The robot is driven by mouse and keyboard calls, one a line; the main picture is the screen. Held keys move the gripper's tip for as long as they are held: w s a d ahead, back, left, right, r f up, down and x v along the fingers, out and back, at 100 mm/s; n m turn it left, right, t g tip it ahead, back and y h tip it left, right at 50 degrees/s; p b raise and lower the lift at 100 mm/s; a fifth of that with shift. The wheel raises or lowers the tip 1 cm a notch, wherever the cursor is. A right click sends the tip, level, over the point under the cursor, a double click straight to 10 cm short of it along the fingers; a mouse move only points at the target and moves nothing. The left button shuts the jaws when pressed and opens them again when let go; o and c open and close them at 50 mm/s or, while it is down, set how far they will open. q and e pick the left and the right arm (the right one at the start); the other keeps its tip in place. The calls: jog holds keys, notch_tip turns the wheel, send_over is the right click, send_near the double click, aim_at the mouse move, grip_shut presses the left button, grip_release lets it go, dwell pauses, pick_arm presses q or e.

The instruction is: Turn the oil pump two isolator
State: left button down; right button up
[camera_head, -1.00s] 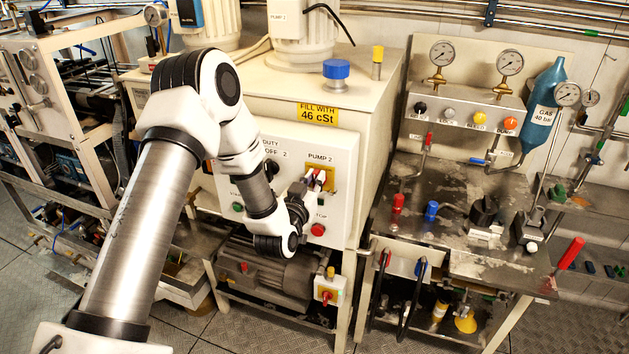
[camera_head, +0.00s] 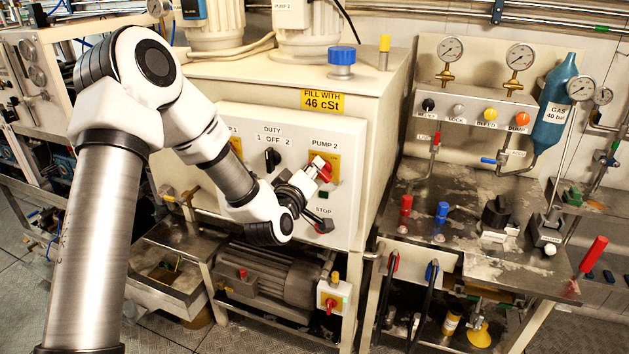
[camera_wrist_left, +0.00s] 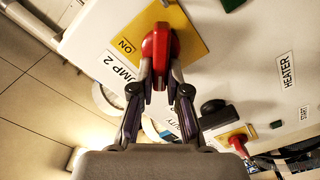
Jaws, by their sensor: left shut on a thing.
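The pump two isolator is a red handle (camera_head: 325,172) on a yellow plate (camera_head: 332,160), below the "PUMP 2" label on the white panel (camera_head: 345,212). My left gripper (camera_head: 314,175) reaches it from the lower left and partly hides it. In the left wrist view the red handle (camera_wrist_left: 157,48) lies between my left gripper's fingertips (camera_wrist_left: 158,82), which are shut on it. It stands upright in that view, while its yellow plate (camera_wrist_left: 195,40) is tilted and reads "ON". My right gripper is not in view.
A black duty selector (camera_head: 271,159) is left of the isolator. A blue cap (camera_head: 341,56) tops the tank. A steel bench (camera_head: 455,225) with valves and levers stands to the right.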

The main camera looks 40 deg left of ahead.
pick_arm(q)
jog(key=shift+a+f+n+b, duration=0.1)
jog(key=shift+f+n+b, duration=0.15)
jog(key=shift+n+b, duration=1.1)
jog(key=shift+f+n+b, duration=0.3)
jog(key=shift+n+b, duration=1.1)
jog(key=shift+a+f+n+b, duration=0.1)
jog(key=shift+f+n+b, duration=0.15)
jog(key=shift+n+b, duration=1.1)
jog(key=c, duration=1.2)
grip_release()
jog(key=shift+r, duration=0.1)
jog(key=shift+o, duration=0.2)
jog(key=v, duration=0.7)
jog(key=shift+s, duration=0.25)
